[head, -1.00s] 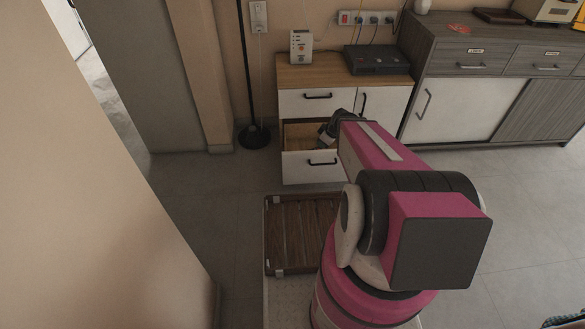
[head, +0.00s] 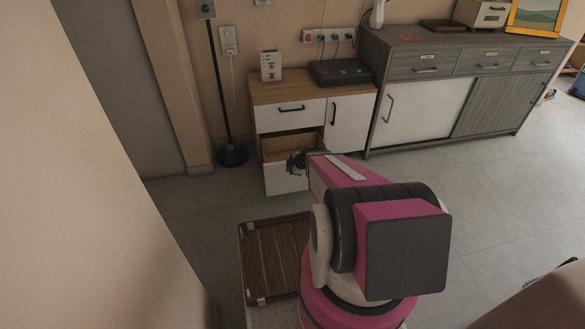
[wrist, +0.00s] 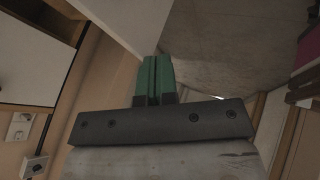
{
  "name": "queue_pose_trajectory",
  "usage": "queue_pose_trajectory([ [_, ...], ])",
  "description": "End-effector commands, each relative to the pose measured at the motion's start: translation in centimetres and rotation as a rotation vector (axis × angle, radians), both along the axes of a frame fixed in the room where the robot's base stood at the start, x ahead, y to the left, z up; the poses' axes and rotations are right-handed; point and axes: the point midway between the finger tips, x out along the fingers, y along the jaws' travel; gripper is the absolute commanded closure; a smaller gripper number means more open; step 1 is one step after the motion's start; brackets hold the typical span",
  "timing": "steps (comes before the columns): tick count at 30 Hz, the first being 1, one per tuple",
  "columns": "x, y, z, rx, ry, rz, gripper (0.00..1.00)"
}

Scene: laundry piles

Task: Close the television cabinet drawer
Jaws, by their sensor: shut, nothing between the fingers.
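The television cabinet (head: 287,119) is white with a wooden top and stands against the wall. Its lower drawer (head: 275,182) is pulled out, with the wooden inside showing below the shut upper drawer. My gripper (head: 292,163) is at the right part of the lower drawer's front, near its top edge; my arm hides the drawer's right side and handle. Whether it touches the drawer is unclear. In the wrist view, the green fingers (wrist: 155,78) are together and empty, close to a white panel (wrist: 128,22) that looks like the drawer front.
A wooden slatted piece (head: 272,258) lies on the floor before the cabinet. A black lamp base (head: 232,155) stands to its left. A grey sideboard (head: 415,110) stands to its right. A beige wall (head: 90,200) fills the left foreground.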

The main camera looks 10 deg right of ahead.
Motion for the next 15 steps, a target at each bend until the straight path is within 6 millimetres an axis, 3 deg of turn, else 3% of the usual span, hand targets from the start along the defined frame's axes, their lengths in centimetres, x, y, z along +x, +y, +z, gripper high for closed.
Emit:
queue_pose_trajectory([
  [10,3.4,2.5,-5.5,0.000,0.001,0.000,1.00],
  [15,6.1,2.3,-5.0,0.000,0.000,0.001,1.00],
])
